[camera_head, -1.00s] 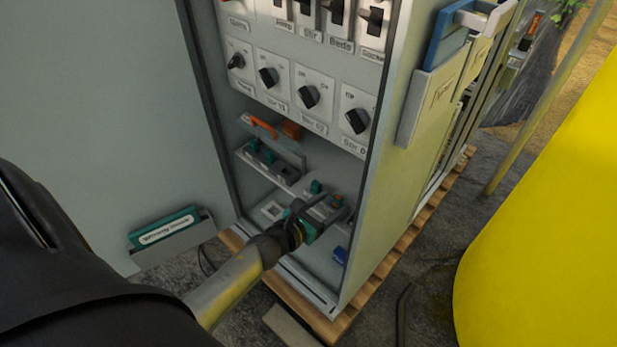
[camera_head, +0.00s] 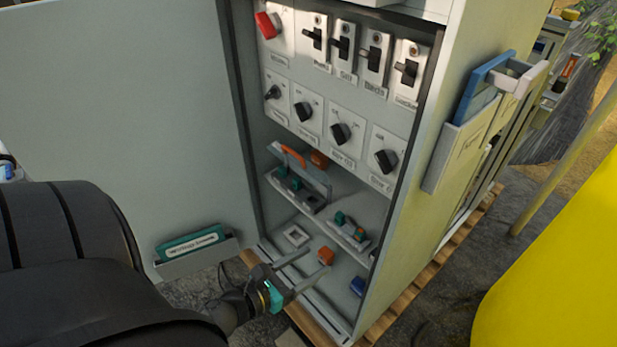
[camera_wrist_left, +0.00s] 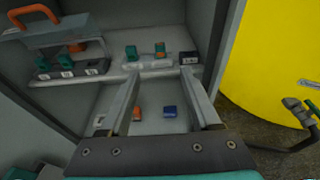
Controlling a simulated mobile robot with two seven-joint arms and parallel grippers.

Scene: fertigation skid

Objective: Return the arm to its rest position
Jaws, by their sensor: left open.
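My left gripper (camera_head: 318,262) is open and empty at the front of the open cabinet's lower compartment, just above the cabinet floor. In the left wrist view its two fingers (camera_wrist_left: 157,85) are spread apart, pointing into the cabinet. An orange block (camera_head: 325,256) sits on the cabinet floor close to the fingertips; it shows partly beside the left finger in the wrist view (camera_wrist_left: 137,112). A blue block (camera_head: 357,286) lies to its right on the floor. My right gripper is in neither view.
The cabinet (camera_head: 415,215) has switches and rotary knobs above a shelf with a handled rack (camera_head: 300,190) and a smaller block holder (camera_head: 348,232). Its open door (camera_head: 120,110) with a pocket (camera_head: 195,250) stands at left. A yellow tank (camera_head: 560,270) is at right.

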